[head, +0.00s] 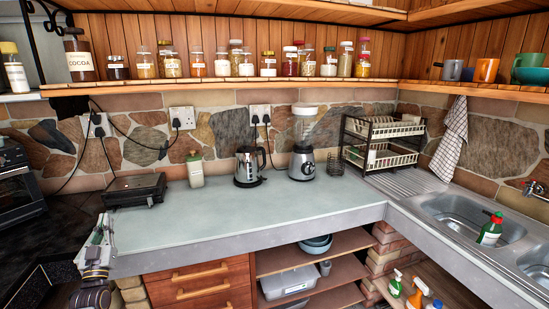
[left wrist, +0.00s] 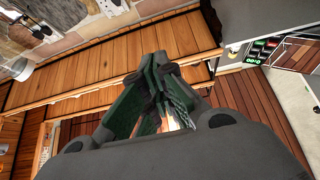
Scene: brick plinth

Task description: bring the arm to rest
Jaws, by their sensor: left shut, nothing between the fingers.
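My left gripper (head: 106,225) is at the lower left of the head view, upright beside the left end of the grey countertop (head: 235,215). In the left wrist view, its dark green fingers (left wrist: 160,62) come together at the tips. It is shut with nothing held. The left wrist view looks past the fingers at wooden boards. My right gripper is in neither view.
A black flat appliance (head: 134,190) lies on the counter's left end, close behind my left gripper. A kettle (head: 248,167), a blender (head: 302,150) and a dish rack (head: 383,142) stand further back. The counter's front middle is clear. A sink (head: 468,215) is at right.

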